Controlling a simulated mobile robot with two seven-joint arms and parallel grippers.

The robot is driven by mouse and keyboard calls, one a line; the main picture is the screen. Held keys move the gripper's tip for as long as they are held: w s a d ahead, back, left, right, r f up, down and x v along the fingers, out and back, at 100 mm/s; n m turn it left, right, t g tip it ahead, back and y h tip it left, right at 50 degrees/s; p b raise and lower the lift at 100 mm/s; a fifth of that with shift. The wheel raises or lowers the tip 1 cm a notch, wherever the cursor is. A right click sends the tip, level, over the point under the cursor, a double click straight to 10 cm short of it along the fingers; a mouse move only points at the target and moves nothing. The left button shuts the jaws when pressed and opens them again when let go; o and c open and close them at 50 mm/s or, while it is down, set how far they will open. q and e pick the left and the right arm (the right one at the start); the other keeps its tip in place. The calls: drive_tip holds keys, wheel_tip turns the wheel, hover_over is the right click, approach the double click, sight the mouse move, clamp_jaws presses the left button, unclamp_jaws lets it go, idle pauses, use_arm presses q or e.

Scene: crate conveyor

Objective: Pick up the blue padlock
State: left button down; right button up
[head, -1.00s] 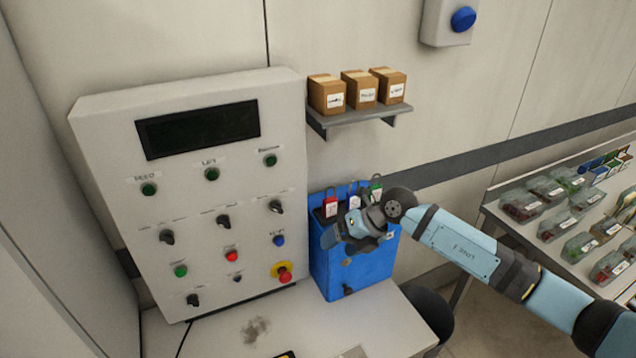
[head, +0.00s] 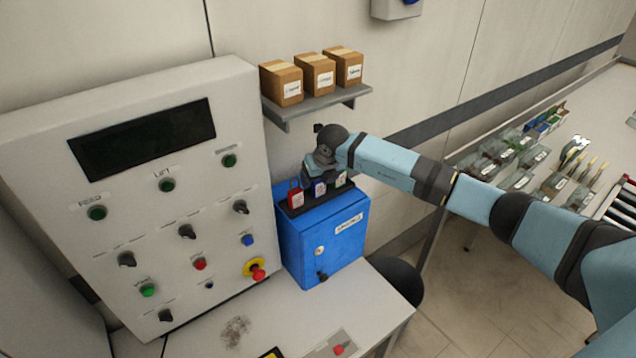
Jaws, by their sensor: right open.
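The blue padlock (head: 319,189) stands in the middle of a row on top of the blue lockout box (head: 308,248). A red padlock (head: 296,197) is to its left and a green padlock (head: 341,180) to its right. My right gripper (head: 318,176) is above the row, close over the blue padlock, pointing down. It is open. It hides the upper part of the blue padlock, and I cannot tell whether the fingers touch it. My left gripper is not in view.
The control panel (head: 50,165) stands close on the left. A shelf (head: 330,103) with cardboard boxes (head: 316,74) hangs above the padlocks. The table (head: 225,318) in front is mostly clear. At right is a bench with bins (head: 515,180).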

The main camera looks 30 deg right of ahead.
drive_tip(key=shift+w+f, duration=0.1)
drive_tip(key=c, duration=1)
drive_tip(key=shift+r+b, duration=0.5)
drive_tip(key=shift+r, duration=0.25)
drive_tip(key=shift+b+v, duration=0.5)
drive_tip(key=shift+v, duration=0.45)
drive_tip(key=shift+s+d+r+b, duration=0.15)
drive_tip(key=shift+s+b, duration=0.6)
drive_tip(key=shift+s, duration=2.15)
drive_tip(key=shift+s+d+f+b, duration=0.1)
drive_tip(key=shift+s+b, duration=0.65)
drive_tip(key=shift+s, duration=2.15)
drive_tip(key=shift+s+d+r+b, duration=0.15)
drive_tip(key=shift+s+b, duration=0.6)
drive_tip(key=shift+s, duration=2.15)
